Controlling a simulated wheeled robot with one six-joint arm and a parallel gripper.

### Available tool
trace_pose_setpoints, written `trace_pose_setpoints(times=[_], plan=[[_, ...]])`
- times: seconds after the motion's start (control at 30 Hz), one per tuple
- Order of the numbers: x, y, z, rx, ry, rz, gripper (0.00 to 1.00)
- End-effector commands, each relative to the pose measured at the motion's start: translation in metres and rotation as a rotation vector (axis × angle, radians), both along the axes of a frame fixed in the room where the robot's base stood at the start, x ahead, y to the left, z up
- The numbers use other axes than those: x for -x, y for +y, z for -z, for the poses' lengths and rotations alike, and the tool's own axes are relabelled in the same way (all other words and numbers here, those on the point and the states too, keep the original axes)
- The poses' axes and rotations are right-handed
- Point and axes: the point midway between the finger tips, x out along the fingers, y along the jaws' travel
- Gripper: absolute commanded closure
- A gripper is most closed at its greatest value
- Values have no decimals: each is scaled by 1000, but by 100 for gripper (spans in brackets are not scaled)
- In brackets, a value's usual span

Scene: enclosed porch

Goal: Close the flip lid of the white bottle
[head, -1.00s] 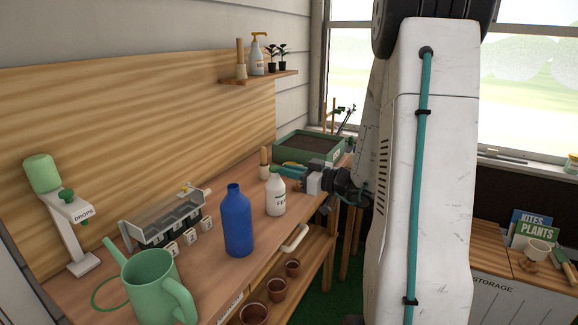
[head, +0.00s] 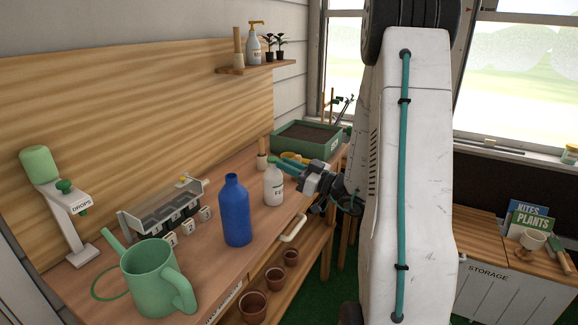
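The white bottle (head: 273,188) stands upright on the wooden workbench, right of the blue bottle, with a label on its front. Its top shows small, next to my fingers, and I cannot tell how its lid stands. My gripper (head: 277,166) reaches in from the right with teal fingers at the height of the bottle's top, close above or just behind it. Whether the fingers touch the lid is too small to tell. The gap between the fingers is not clear from this angle.
A blue bottle (head: 236,212) stands close on the left. A green watering can (head: 155,280), a small divided rack (head: 165,215) and a drops dispenser (head: 62,205) are farther left. A green soil planter (head: 306,140) is behind my gripper. A drawer handle (head: 293,229) juts from the bench front.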

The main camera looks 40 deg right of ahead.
Motion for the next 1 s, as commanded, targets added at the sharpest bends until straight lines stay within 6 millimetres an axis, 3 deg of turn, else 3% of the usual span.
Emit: trace_pose_setpoints(times=[0.03,0.07,0.4,0.8,1.0], plan=[[0,0,0,-1,1,0,70],[0,0,0,-1,1,0,64],[4,-2,1,0,0,1,64],[60,-23,14,-2,1,4,64],[72,-26,16,-1,1,1,64]])
